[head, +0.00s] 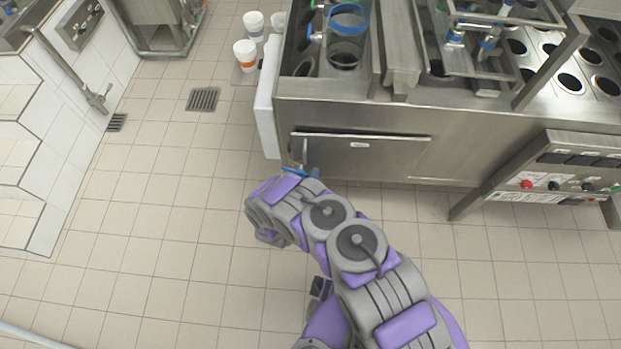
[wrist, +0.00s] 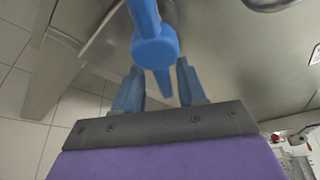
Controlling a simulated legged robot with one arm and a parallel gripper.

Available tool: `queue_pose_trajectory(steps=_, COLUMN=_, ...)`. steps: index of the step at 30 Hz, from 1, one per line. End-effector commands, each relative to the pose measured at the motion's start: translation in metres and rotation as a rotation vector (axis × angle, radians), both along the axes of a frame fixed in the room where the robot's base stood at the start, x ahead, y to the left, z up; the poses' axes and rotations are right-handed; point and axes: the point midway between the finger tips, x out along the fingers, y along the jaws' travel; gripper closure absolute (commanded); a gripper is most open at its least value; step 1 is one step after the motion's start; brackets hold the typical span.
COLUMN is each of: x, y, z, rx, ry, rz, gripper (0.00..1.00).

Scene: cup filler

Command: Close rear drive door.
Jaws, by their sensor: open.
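A steel door panel (head: 375,158) with a small white label is in the near side of the steel machine in the head view. I take it as the rear drive door; how far it stands open is hard to tell. A thin upright handle-like part (head: 305,152) shows at its left end. My gripper (head: 304,172) is at the panel's lower left, its blue fingers partly hidden by my wrist. In the wrist view my gripper (wrist: 158,85) is open. A blue rod with a faceted knob (wrist: 155,47) lies in front of and between the fingers; contact is unclear.
The steel machine (head: 330,113) has a white block (head: 267,105) on its left side. Stacked cups (head: 246,55) stand farther back. A control box with a red button (head: 527,184) juts out at right. Tiled floor (head: 140,220) is clear at left, with a drain (head: 203,99).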

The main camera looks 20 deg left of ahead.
Motion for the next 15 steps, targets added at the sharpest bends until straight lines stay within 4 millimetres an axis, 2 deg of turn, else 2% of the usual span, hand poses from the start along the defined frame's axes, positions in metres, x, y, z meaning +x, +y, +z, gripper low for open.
queue_pose_trajectory(steps=9, x=0.0029, y=-0.0016, z=0.0002, rx=0.001, ry=0.000, rz=0.000, gripper=0.60)
queue_pose_trajectory(steps=15, x=0.0027, y=-0.0009, z=-0.0003, rx=0.000, ry=0.000, rz=-0.001, gripper=0.78)
